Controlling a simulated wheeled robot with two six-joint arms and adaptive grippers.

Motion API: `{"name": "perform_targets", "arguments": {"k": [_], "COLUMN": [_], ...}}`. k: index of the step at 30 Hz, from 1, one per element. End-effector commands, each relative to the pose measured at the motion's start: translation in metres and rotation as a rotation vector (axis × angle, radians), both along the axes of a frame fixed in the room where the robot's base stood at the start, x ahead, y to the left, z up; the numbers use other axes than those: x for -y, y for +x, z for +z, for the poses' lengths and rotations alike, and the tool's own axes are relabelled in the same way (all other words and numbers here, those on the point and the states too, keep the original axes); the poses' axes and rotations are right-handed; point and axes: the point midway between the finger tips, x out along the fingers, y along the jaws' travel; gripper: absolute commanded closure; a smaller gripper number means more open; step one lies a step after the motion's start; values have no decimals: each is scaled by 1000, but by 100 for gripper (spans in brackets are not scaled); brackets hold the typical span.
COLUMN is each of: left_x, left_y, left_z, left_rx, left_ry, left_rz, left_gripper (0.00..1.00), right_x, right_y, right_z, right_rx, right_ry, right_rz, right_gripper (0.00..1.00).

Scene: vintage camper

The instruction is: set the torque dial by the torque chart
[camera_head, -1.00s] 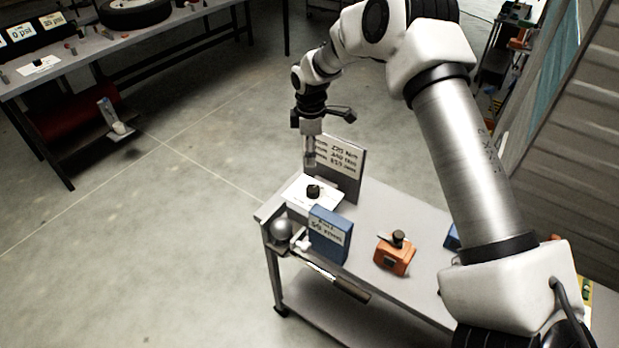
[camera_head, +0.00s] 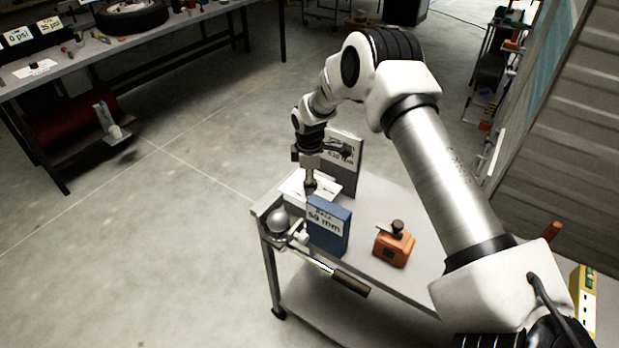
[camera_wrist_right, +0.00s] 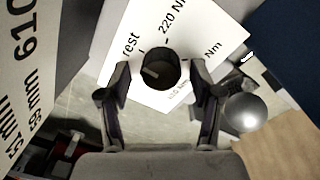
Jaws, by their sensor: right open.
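The black torque dial (camera_wrist_right: 160,68) sits on a white card (camera_wrist_right: 205,30) marked "rest", "220 Nm" and other Nm values, partly covered. A light pointer line shows on its top. My right gripper (camera_head: 309,192) points down over the card; in the right wrist view its open fingers (camera_wrist_right: 160,92) are on either side of the dial, and I cannot tell whether they touch it. The dial is hidden by the gripper in the head view. The torque chart (camera_head: 349,178) stands upright behind, partly hidden by my arm; its mm column shows in the wrist view (camera_wrist_right: 25,90).
A blue box (camera_head: 328,240) labelled about "59 mm" stands in front of the card. A silver ball hitch (camera_head: 279,221) and a dark-handled bar (camera_head: 350,283) are at the cart's front edge. An orange tool (camera_head: 394,246) is to the right. A workbench (camera_head: 110,50) is far left.

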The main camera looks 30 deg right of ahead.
Motion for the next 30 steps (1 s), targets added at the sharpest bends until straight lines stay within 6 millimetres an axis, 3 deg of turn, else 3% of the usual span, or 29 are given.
{"name": "perform_targets", "arguments": {"k": [5, 11, 22, 30], "left_x": [0, 0, 0, 0], "left_y": [0, 0, 0, 0], "left_z": [0, 0, 0, 1], "left_rx": [0, 0, 0, 0], "left_ry": [0, 0, 0, 0], "left_rz": [0, 0, 0, 0], "left_gripper": [45, 45, 45, 45], "right_x": [0, 0, -1, -1], "right_y": [0, 0, -1, -1], "right_z": [-1, -1, -2, -2], "right_rx": [0, 0, -2, -5], "right_ry": [0, 0, 0, 0], "right_rz": [0, 0, -24, -147], "right_gripper": [35, 95, 95, 95]}}
